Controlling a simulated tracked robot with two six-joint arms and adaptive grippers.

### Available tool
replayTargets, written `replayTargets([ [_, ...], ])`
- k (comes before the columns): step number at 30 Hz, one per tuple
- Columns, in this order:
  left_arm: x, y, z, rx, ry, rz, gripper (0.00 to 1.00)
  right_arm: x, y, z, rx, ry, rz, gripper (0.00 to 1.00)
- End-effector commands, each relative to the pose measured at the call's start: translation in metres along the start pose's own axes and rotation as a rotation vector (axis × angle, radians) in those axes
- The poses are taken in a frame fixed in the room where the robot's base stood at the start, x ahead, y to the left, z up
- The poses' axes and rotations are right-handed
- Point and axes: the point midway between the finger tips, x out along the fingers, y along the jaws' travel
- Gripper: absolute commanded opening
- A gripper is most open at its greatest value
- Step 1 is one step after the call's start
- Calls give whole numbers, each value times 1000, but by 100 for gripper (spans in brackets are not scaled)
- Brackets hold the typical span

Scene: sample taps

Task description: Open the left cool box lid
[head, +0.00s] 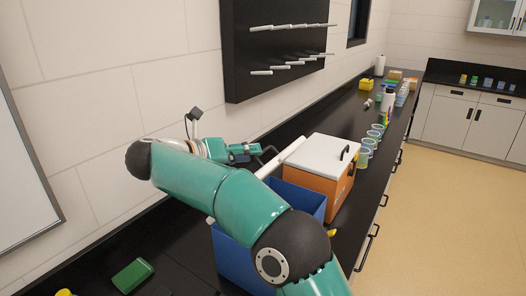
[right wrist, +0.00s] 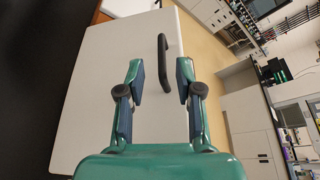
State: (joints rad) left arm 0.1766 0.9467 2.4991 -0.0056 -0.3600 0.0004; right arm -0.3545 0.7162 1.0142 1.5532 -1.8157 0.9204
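The left cool box is blue (head: 236,262), partly hidden behind my right arm. Its white lid (head: 283,157) stands raised, seen nearly edge-on, and the dark blue inside shows. In the right wrist view the lid's white face (right wrist: 100,105) fills much of the picture, with a black handle (right wrist: 163,58) near its right edge. My right gripper (head: 264,152) is on the wall side of the raised lid. Its fingers (right wrist: 160,72) are apart and empty, facing the lid; the handle appears between and beyond the fingertips, not gripped. My left gripper is not in view.
An orange cool box (head: 321,190) with a shut white lid (head: 318,153) stands just beyond. Cups (head: 368,146) line the counter behind it. A pegged black board (head: 275,45) hangs on the wall. A green object (head: 132,274) lies at the near left.

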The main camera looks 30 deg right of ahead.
Motion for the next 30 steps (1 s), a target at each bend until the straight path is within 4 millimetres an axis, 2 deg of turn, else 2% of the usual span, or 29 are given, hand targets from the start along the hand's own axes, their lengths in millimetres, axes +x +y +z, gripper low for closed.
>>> replayTargets([
  [3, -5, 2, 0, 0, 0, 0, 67, 23, -2, 1, -1, 1, -2, 35],
  [9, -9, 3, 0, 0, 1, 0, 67, 46, -1, 1, -1, 0, -1, 35],
  [21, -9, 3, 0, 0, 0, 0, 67, 53, 0, 0, 0, -2, 1, 35],
  [23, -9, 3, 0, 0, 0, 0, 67, 53, 0, 0, 0, -2, 1, 27],
  [27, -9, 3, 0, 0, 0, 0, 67, 53, 0, 0, 0, -1, 1, 4],
  [28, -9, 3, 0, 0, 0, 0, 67, 53, 0, 0, 0, -2, 1, 0],
  [30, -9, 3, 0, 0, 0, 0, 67, 53, 0, 0, -1, -1, 1, 0],
])
